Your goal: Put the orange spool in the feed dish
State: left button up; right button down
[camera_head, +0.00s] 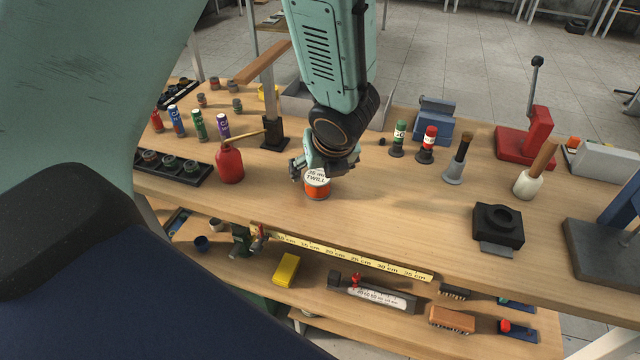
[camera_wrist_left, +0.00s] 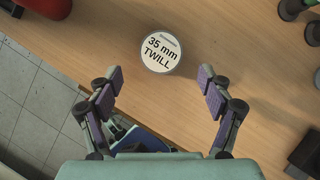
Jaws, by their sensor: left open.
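The orange spool (camera_head: 317,189) stands upright near the front edge of the workbench. Its white top label reads "35 mm TWILL", and the spool shows from above in the left wrist view (camera_wrist_left: 160,51). My left gripper (camera_head: 309,167) is open and empty at the spool, pointing down. In the left wrist view its two fingers (camera_wrist_left: 160,80) are spread wide, and the spool lies just beyond the line between the fingertips, apart from both. A black block with a round recess (camera_head: 498,226) sits at the right front; I cannot tell whether it is the feed dish. My right gripper is not in view.
A red oil can (camera_head: 230,164) and a black tray of small spools (camera_head: 172,166) stand left of the gripper. Green (camera_head: 399,138) and red (camera_head: 428,144) spools on stands are behind right. The bench between the spool and the black block is clear.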

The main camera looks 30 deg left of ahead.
aim_at(318, 177)
pick_arm(q)
jog(key=x, duration=0.2)
jog(key=b+x, duration=0.1)
jog(key=x, duration=0.2)
jog(key=shift+w+a+f, duration=0.1)
jog(key=shift+w+a, duration=0.1)
jog(key=shift+a, duration=0.15)
jog(key=shift+w+f+b, duration=0.25)
jog(key=shift+f+b, duration=0.05)
jog(key=shift+f, duration=0.15)
jog(key=shift+a, duration=0.1)
jog(key=c, duration=1.4)
